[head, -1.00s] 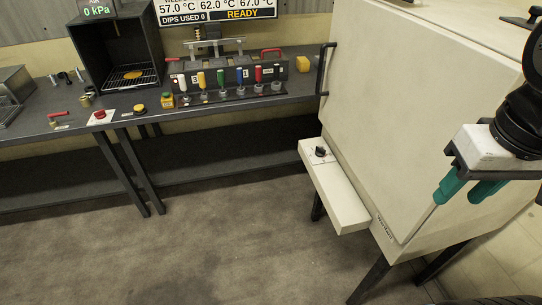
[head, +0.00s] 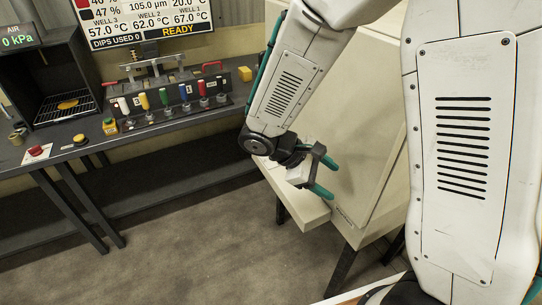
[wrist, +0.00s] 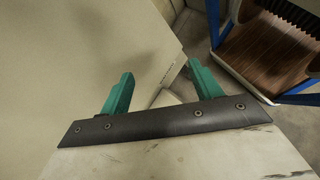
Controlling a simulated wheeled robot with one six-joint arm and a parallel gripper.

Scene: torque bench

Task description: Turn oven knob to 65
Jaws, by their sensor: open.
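The oven is a large cream box (head: 358,150) standing on dark legs in the head view. A cream shelf-like panel (head: 302,208) juts from its lower front; its black knob is hidden behind my arm now. My gripper (head: 327,176) has teal fingers spread apart with nothing between them, in front of the oven, above and to the right of the panel. In the wrist view my gripper (wrist: 158,82) is also open and empty, with a cream surface (wrist: 75,70) beyond the left finger. The knob does not show in the wrist view.
A dark workbench (head: 95,128) runs along the left with a row of coloured-handled tools (head: 165,97), a red button (head: 35,151) and a small open chamber (head: 68,80). The floor (head: 170,250) in front is clear. A blue-framed cart (wrist: 262,55) shows in the wrist view.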

